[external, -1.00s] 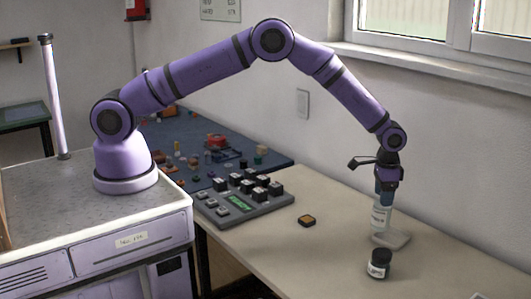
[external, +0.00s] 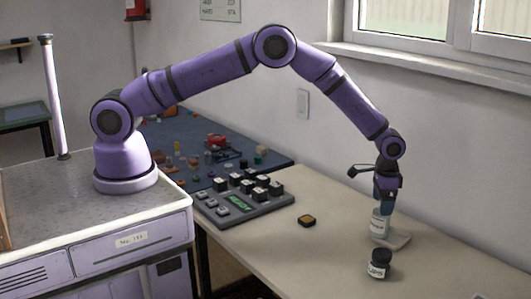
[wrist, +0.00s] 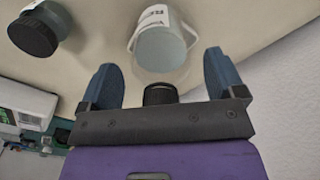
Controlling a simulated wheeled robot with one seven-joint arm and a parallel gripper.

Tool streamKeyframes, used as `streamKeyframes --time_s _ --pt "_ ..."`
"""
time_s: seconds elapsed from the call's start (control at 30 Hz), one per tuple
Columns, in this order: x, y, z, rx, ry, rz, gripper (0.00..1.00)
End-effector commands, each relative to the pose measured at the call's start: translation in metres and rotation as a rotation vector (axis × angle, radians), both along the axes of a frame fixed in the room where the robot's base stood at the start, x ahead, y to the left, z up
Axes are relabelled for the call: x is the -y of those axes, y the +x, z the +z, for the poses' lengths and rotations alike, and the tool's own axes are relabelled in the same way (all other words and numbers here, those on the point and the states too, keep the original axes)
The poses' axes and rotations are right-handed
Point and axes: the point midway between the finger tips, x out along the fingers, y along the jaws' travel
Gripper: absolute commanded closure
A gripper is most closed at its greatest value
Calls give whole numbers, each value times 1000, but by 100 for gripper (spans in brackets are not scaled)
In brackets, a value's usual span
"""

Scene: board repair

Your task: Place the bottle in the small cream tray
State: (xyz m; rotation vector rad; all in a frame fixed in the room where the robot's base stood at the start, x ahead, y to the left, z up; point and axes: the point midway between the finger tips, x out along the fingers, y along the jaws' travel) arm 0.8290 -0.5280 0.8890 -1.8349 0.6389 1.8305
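A white bottle (external: 379,225) with a printed label stands upright near the back of the bench. My gripper (external: 385,207) points down directly over its top. In the wrist view, the bottle (wrist: 160,47) and its dark cap (wrist: 160,94) lie between the two blue fingers of my gripper (wrist: 162,83). The fingers are apart, with a gap on each side, so it is open. A small flat cream piece (external: 398,241), perhaps the tray, shows beside the bottle's base. I cannot tell whether the bottle stands on it or just in front of it.
The bench's right side is clear.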

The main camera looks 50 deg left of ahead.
Motion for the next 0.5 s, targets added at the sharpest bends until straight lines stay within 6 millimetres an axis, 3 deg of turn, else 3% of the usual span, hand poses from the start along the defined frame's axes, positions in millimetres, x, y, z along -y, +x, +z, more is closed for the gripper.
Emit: streamKeyframes --time_s 0.27,0.5 --pt "0 0 10 1 -1 0 12" --pt "1 1 54 3 -2 0 12"
